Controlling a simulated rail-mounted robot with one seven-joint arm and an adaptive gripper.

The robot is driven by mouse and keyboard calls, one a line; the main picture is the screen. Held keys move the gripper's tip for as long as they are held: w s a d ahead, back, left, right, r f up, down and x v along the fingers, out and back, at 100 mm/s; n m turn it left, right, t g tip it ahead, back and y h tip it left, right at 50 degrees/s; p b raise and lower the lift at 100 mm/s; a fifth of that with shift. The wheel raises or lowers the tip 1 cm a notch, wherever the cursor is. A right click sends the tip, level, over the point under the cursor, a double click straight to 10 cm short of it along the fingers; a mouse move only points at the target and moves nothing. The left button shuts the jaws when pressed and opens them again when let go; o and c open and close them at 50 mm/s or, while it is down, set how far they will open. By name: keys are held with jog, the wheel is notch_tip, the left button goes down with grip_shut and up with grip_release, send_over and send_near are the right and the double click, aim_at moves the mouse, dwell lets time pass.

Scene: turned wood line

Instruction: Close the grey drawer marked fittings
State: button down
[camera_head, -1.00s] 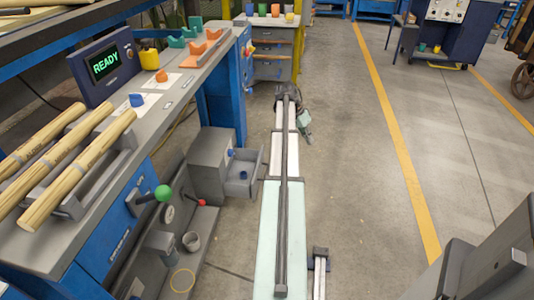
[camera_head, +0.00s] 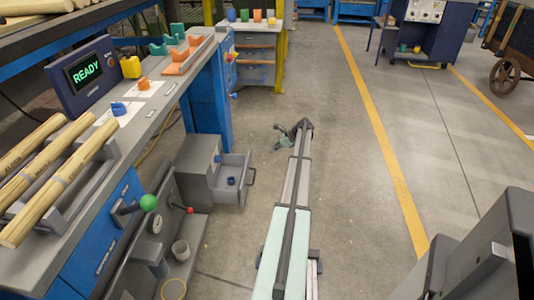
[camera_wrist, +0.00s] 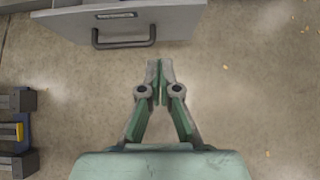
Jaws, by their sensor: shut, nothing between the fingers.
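The grey drawer (camera_head: 229,197) stands pulled out of a low grey cabinet (camera_head: 198,168) in the head view, with a small blue item (camera_head: 231,181) inside. In the wrist view its grey front (camera_wrist: 180,22) fills the upper left, with a dark bar handle (camera_wrist: 124,43) and a label plate (camera_wrist: 117,15) too small to read. My gripper (camera_wrist: 160,66) is shut and empty, just off the drawer front and right of the handle, not visibly touching. In the head view my gripper (camera_head: 280,143) is small, beyond and right of the drawer.
A workbench (camera_head: 150,110) with turned wood bars (camera_head: 60,180) and a READY display (camera_head: 86,70) runs along the left.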

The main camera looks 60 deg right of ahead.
jog(key=w+a+r+b+x, duration=0.1)
jog(key=b+x, duration=0.4)
jog(key=x, duration=0.6)
jog(key=shift+w+r, duration=0.3)
jog(key=shift+w, duration=0.25)
